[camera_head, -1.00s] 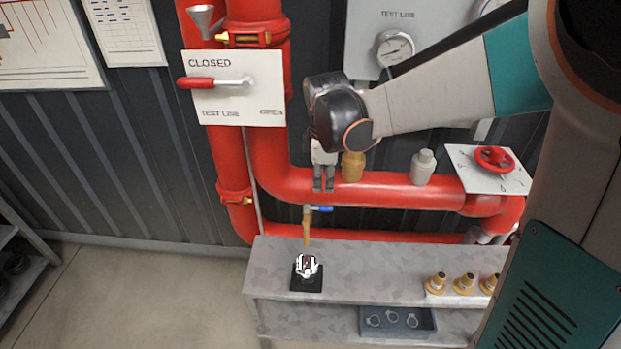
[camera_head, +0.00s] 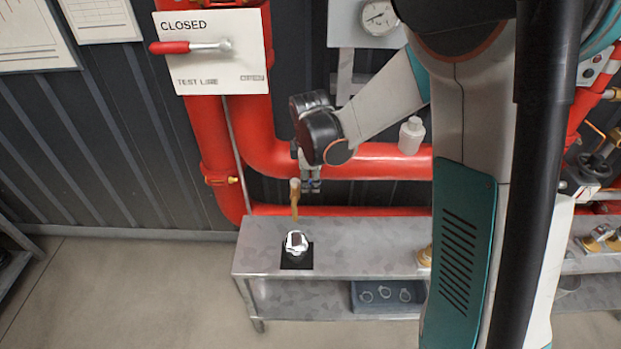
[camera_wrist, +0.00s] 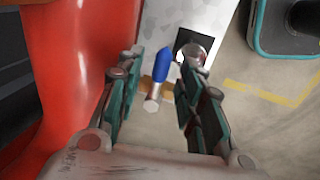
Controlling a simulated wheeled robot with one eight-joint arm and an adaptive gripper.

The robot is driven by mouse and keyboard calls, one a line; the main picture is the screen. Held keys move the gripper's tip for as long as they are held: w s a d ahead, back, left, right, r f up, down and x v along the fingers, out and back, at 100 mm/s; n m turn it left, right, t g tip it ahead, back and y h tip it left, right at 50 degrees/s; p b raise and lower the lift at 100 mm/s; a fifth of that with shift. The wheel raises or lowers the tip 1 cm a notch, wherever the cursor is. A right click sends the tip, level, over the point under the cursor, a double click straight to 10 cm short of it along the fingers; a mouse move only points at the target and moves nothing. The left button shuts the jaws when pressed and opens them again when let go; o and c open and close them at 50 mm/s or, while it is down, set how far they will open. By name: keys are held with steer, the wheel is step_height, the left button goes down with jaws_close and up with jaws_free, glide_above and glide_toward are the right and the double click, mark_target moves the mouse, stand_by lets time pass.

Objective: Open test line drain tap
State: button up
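The drain tap (camera_head: 295,204) is a brass spout hanging under the red test line pipe (camera_head: 378,160). Its blue lever handle (camera_wrist: 162,64) shows in the wrist view, with the brass body (camera_wrist: 147,83) behind it. In the head view the lever is mostly hidden by my fingers. My gripper (camera_head: 311,187) points down just right of the spout. In the wrist view my gripper (camera_wrist: 162,55) is open, with the blue lever between its two fingers. A gap shows on both sides of the lever, so the fingers do not appear to be gripping it.
A metal bench (camera_head: 350,245) stands below, with a black mat (camera_head: 290,265) and a small shiny object on it. A blue-grey tray (camera_head: 357,310) sits on its lower shelf. The sign panel (camera_head: 205,65) with a red lever reads CLOSED. The red pipe is close beside my gripper.

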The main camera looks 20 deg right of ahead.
jaws_close()
steer(key=shift+s, duration=0.1)
steer(key=shift+s+a+m+g+h, duration=0.35)
steer(key=shift+a+m, duration=0.65)
steer(key=shift+m, duration=2)
steer(key=shift+s+a+m+g+h, duration=0.1)
steer(key=shift+s+a+m+g, duration=0.6)
steer(key=shift+m, duration=2.3)
steer(key=shift+w+a+m+g+h, duration=0.1)
steer(key=shift+a+m+g+h, duration=0.15)
steer(key=shift+a+m, duration=1.9)
steer(key=shift+d+m, duration=0.9)
steer(key=shift+m, duration=0.05)
